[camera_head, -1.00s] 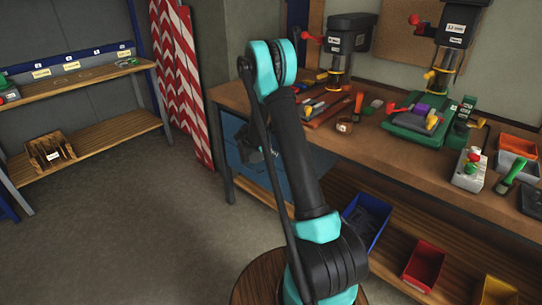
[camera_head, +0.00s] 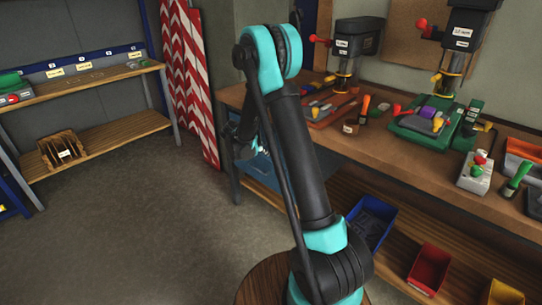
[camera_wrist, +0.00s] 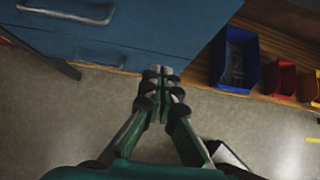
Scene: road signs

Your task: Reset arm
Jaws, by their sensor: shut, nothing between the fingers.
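My gripper (camera_wrist: 160,75) is in the wrist view, with its two fingers together and nothing held between them. It points at the lower front of the blue drawer cabinet (camera_wrist: 120,35), seemingly without touching it. In the head view my arm stands raised in the middle, bent at its top joint. The far part of the arm hangs down behind it, in front of the blue cabinet (camera_head: 262,168) under the workbench. The gripper's fingertips cannot be made out in the head view.
The workbench (camera_head: 400,160) on the right carries two drill presses (camera_head: 345,60) and a control box (camera_head: 476,175). Blue (camera_head: 370,220), red (camera_head: 428,268) and yellow (camera_head: 504,293) bins sit on its lower shelf. Red-and-white striped boards (camera_head: 190,80) lean at the back. The floor (camera_head: 130,220) at left is clear.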

